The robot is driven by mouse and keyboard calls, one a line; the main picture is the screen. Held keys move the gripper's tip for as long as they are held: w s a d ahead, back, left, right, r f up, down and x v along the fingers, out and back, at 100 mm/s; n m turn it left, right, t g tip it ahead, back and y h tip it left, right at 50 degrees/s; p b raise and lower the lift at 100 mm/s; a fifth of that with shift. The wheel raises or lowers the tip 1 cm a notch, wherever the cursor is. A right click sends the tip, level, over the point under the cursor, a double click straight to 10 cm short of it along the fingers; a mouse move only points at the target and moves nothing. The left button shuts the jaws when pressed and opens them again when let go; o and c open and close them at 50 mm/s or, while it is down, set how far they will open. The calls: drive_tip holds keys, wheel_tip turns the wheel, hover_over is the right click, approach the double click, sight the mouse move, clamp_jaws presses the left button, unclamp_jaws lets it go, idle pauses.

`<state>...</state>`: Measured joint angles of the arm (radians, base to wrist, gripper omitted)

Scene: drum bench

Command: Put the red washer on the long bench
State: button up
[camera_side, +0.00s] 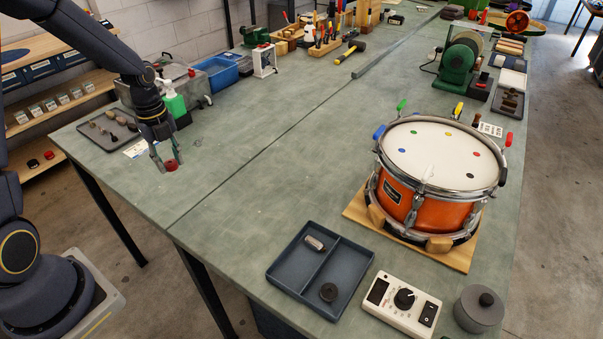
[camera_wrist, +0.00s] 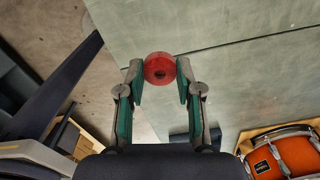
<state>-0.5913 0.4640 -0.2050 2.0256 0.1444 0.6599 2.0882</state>
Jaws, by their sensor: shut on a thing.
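The red washer (camera_side: 171,165) is a small red disc with a dark hole, held at the tips of my gripper (camera_side: 167,158) above the left part of the long bench (camera_side: 260,150). In the wrist view the washer (camera_wrist: 160,69) sits between the two fingertips of my gripper (camera_wrist: 159,78), with the green-grey bench top (camera_wrist: 225,65) below. The fingers are shut on its sides. How high it is above the bench I cannot tell exactly.
An orange drum (camera_side: 437,170) stands on a wooden board at right. A two-part blue-grey tray (camera_side: 284,282), a white control box (camera_side: 411,318) and a grey pot (camera_side: 478,308) are at the front. A dark tray (camera_side: 93,143) lies left of my gripper. The bench middle is clear.

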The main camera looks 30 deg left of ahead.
hover_over(197, 179)
drive_tip(key=f, duration=0.6)
drive_tip(key=shift+s+f, duration=0.2)
drive_tip(key=shift+f, duration=0.1)
drive_tip(key=shift+w+f, duration=0.2)
drive_tip(key=shift+f, duration=1.5)
drive_tip(key=shift+f, duration=0.1)
drive_tip(key=o, duration=0.7)
drive_tip(key=shift+c, duration=0.2)
